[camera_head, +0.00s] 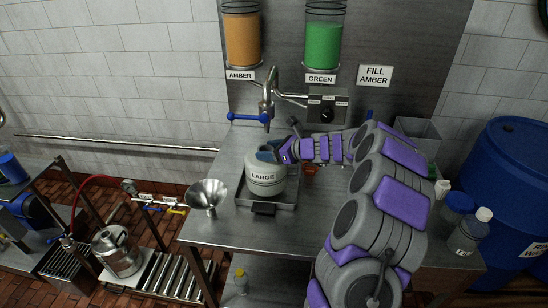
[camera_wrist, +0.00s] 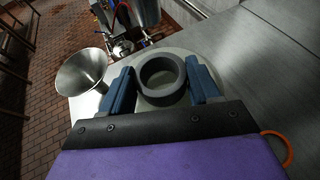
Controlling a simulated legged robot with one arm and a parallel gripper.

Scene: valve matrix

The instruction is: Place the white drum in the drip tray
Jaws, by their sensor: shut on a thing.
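The white drum (camera_head: 265,177), a pale round container labelled LARGE, stands upright within the outline of the metal drip tray (camera_head: 286,203) on the steel bench. I cannot tell whether its base rests on the tray floor. My gripper (camera_head: 268,151) reaches in from the right at the drum's top. Its blue fingers are shut on the drum's dark collar. In the wrist view the dark ring of the collar (camera_wrist: 162,79) sits between the two fingers, with the pale drum top below it. The drum hides much of the tray's inside.
A steel funnel (camera_head: 208,196) stands left of the tray. A tap with a blue lever (camera_head: 248,117) hangs behind and above the drum. Bottles (camera_head: 468,232) and a blue barrel (camera_head: 515,190) stand at the right. Bare bench (camera_head: 222,228) lies in front of the tray.

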